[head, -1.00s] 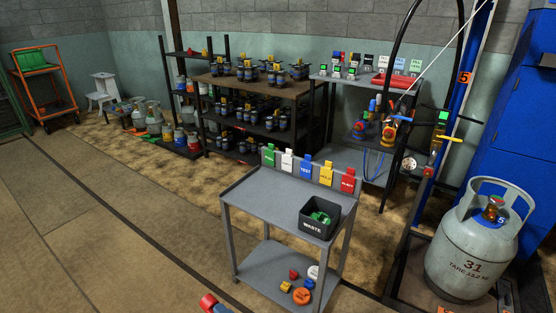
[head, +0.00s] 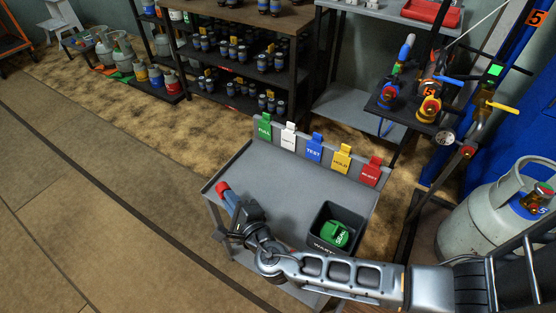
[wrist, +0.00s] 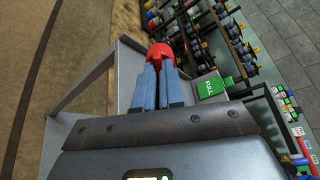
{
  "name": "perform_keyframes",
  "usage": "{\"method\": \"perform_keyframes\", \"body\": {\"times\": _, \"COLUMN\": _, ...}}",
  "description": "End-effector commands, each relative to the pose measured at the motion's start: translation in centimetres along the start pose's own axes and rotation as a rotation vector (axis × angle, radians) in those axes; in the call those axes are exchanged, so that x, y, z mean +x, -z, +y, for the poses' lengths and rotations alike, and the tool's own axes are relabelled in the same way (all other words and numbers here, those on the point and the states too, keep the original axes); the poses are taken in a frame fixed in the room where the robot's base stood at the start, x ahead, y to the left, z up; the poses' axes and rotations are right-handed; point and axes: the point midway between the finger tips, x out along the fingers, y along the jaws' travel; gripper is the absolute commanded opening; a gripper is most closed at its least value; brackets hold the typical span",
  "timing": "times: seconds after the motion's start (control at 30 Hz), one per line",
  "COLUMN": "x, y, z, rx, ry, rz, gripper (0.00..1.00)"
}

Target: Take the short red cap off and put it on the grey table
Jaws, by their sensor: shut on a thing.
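My gripper (head: 227,194) has blue fingers and is shut on the short red cap (head: 221,187). The cap also shows in the wrist view (wrist: 160,49), at the fingertips and partly hidden by them. The grey table (head: 290,185) is a two-tier trolley. I cannot tell the gap between cap and table top. The grey gas cylinder (head: 478,222) stands at the right with its valve (head: 538,197) on top.
Coloured label cards, such as the green FULL card (head: 264,127), stand along the table's back edge. A black waste bin (head: 328,213) with a green piece inside stands at the front right. The middle of the table top is clear. Shelves with several small valves stand behind.

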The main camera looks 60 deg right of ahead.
Motion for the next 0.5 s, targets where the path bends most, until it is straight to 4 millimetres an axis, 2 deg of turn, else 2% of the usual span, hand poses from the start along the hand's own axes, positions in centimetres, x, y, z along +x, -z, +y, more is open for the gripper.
{"method": "perform_keyframes", "body": {"times": 0.03, "x": 0.1, "y": 0.5, "z": -1.8, "rx": 0.022, "ry": 0.009, "rz": 0.087, "gripper": 0.00}}
{"method": "perform_keyframes", "body": {"times": 0.2, "x": 0.1, "y": 4.4, "z": -5.5, "rx": 0.141, "ry": 0.021, "rz": 0.505, "gripper": 0.00}}
{"method": "perform_keyframes", "body": {"times": 0.37, "x": -0.9, "y": 8.0, "z": -7.8, "rx": 0.364, "ry": 0.027, "rz": 0.940, "gripper": 0.00}}
{"method": "perform_keyframes", "body": {"times": 0.5, "x": -2.6, "y": 10.5, "z": -8.7, "rx": 0.653, "ry": 0.035, "rz": 1.290, "gripper": 0.00}}
